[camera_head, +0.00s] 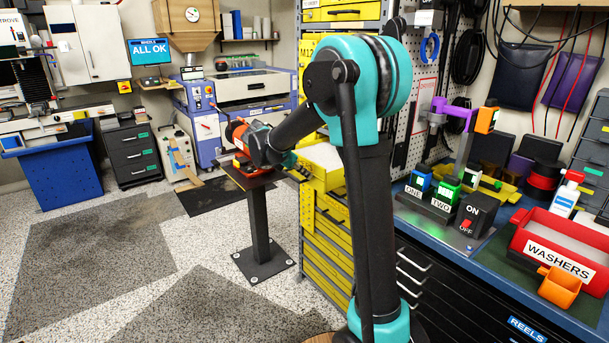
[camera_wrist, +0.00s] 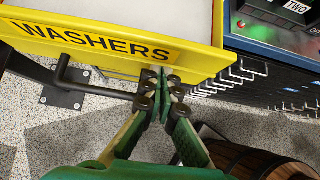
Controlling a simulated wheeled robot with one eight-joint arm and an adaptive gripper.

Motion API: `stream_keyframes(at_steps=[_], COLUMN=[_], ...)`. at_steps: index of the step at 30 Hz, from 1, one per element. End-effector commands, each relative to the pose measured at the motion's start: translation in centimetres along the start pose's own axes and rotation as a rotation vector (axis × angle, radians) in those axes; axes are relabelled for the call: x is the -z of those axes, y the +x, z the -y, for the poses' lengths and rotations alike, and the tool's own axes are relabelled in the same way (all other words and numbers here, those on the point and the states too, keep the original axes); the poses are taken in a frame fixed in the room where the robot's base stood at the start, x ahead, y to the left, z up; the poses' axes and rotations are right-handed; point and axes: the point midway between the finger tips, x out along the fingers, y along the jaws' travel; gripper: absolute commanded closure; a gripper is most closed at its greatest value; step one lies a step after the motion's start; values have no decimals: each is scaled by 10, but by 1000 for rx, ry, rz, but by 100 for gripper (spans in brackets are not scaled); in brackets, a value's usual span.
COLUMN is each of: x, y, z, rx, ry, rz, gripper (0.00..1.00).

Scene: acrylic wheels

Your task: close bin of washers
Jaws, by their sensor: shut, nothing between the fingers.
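A yellow bin labelled WASHERS (camera_wrist: 100,42) fills the top of the wrist view, with a pale inside behind its front wall. In the head view a yellow bin (camera_head: 326,181) with a pale inside sticks out from the yellow drawer cabinet, partly hidden by my arm. My gripper (camera_wrist: 163,74) has green fingers with their tips together and nothing between them. The tips are at the lower right part of the bin's front in the wrist view; I cannot tell whether they touch it. In the head view my gripper is largely hidden beside the bin.
A red bin (camera_head: 569,238), also labelled WASHERS, sits on the blue-edged bench at right with an orange scoop (camera_head: 559,287). A dark post stand (camera_head: 261,225) is left of the cabinet. A wooden barrel (camera_wrist: 250,155) shows at lower right in the wrist view. Open floor lies left.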

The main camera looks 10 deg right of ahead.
Motion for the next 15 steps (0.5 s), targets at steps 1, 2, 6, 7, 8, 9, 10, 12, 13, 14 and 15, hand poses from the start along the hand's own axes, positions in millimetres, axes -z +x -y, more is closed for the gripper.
stream_keyframes(at_steps=[1,2,6,7,8,9,10,12,13,14,15], x=[-3,-5,-21,-26,-31,-38,-44,-59,-65,-71,-80], y=[3,5,21,26,31,39,45,59,66,71,80], z=[0,0,1,1,1,1,1,1,2,2,2], rx=[1,2,3,4,4,5,4,4,5,5,4], ry=[1,2,4,4,5,6,5,5,6,6,5], rz=[0,0,0,0,0,0,0,0,0,0,1], gripper=[100,100,100,100,100,100,100,100,100,100,100])
